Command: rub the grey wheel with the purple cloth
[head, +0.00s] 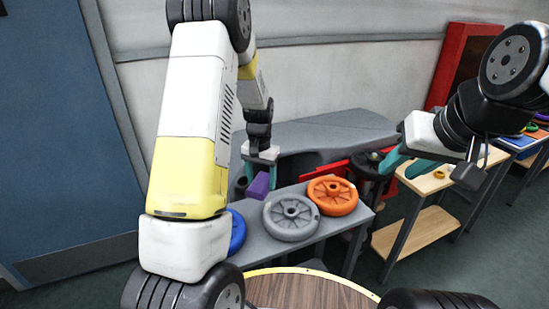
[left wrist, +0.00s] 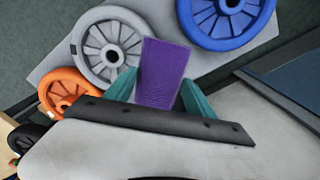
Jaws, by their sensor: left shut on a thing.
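The grey wheel (head: 291,216) lies flat on a grey bench between the blue wheel and the orange wheel. It also shows in the left wrist view (left wrist: 108,45). My left gripper (head: 262,172) is shut on the purple cloth (head: 258,186), a small block-like piece. In the left wrist view the cloth (left wrist: 162,72) sits between the teal fingers and overlaps the grey wheel's right edge in the picture. In the head view the cloth is behind and left of the wheel, and I cannot tell if they touch. My right gripper (head: 401,172) is open and empty, right of the bench.
The orange wheel (head: 332,195) is right of the grey wheel, and the blue wheel (head: 237,232) is left, partly hidden by my arm. A wooden table (head: 420,232) stands at right. A round wood-topped table (head: 310,288) is in front.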

